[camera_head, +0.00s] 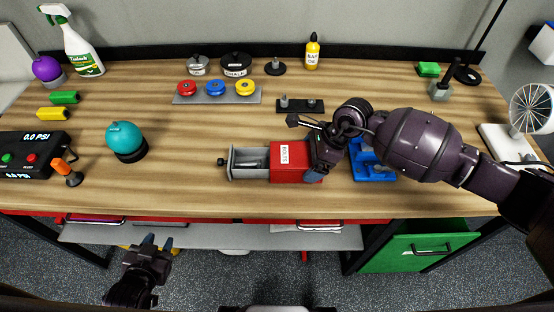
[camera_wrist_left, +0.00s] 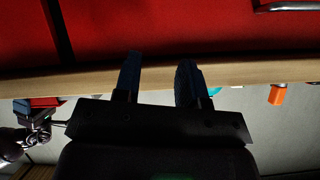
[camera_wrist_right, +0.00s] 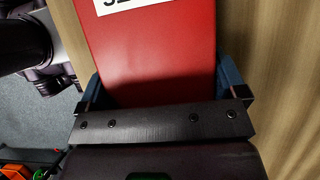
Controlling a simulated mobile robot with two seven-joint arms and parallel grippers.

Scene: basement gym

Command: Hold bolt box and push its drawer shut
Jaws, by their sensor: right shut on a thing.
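The red bolt box (camera_head: 291,151) with a white "BOLTS" label lies on the workbench near its front edge. Its grey drawer (camera_head: 247,162) sticks out to the left, with a dark knob (camera_head: 222,162) on its front. My right gripper (camera_head: 318,160) is shut on the right end of the box; the right wrist view shows the red box (camera_wrist_right: 155,55) between its two fingers (camera_wrist_right: 160,85). My left gripper (camera_head: 157,243) is in front of and below the bench edge, left of the drawer. Its fingers (camera_wrist_left: 158,75) are apart and empty in the left wrist view.
A teal ball-shaped thing (camera_head: 124,137) stands left of the drawer, with bare wood between them. A blue tray (camera_head: 372,172) lies just right of my right gripper. A pressure unit (camera_head: 32,153) with an orange-handled part stands far left. The bench's front edge (camera_head: 200,211) lies above my left gripper.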

